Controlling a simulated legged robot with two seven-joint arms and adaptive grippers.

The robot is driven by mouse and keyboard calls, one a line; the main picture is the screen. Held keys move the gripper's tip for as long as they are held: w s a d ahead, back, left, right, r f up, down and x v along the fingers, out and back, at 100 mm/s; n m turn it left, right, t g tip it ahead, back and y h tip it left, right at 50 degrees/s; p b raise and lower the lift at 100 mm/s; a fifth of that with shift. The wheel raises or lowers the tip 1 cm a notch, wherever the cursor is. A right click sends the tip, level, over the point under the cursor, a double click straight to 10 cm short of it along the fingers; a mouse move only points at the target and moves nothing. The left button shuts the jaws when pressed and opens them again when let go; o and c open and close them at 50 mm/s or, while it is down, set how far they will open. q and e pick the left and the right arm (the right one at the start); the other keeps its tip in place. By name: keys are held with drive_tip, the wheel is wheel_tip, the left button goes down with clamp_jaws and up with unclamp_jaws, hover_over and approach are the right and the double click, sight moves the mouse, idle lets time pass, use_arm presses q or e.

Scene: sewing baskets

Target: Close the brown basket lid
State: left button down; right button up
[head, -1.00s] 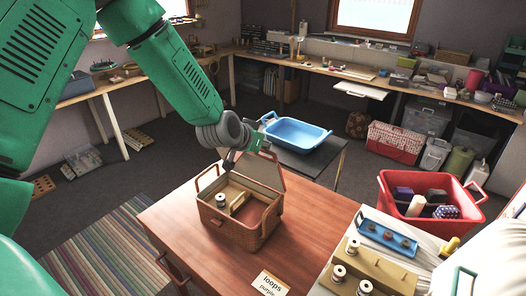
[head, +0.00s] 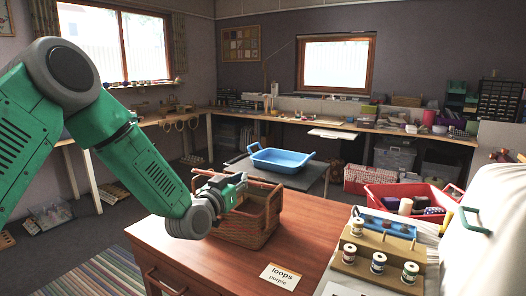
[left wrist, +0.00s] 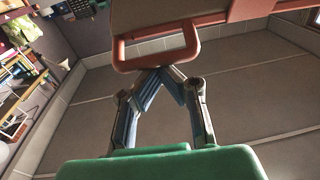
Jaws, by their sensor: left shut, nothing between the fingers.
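The brown basket (head: 262,231) stands on the wooden table in the head view, near the table's back edge. Its opening is partly hidden behind my left gripper (head: 238,183), and I cannot tell the lid's exact angle there. In the left wrist view a reddish-brown handle loop (left wrist: 158,64) hangs from a flat brown panel, which looks like part of the basket or its lid. My left gripper's fingertips (left wrist: 160,76) are together and empty, right by the loop's lower bar. Whether they touch it is unclear. My right gripper is out of view.
A "loops purple" card (head: 281,277) lies on the table (head: 215,262) in front of the basket. A wooden spool holder (head: 385,257), a blue tray (head: 388,226) and a red bin (head: 374,193) are to the right. A blue tub (head: 284,159) stands behind.

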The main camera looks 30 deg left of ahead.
use_arm(q)
drive_tip(key=s+f+t+b, duration=0.2)
drive_tip(key=s+f+b, duration=0.1)
drive_tip(key=f+b, duration=0.6)
drive_tip(key=shift+s+f, duration=0.25)
drive_tip(key=shift+f, duration=0.85)
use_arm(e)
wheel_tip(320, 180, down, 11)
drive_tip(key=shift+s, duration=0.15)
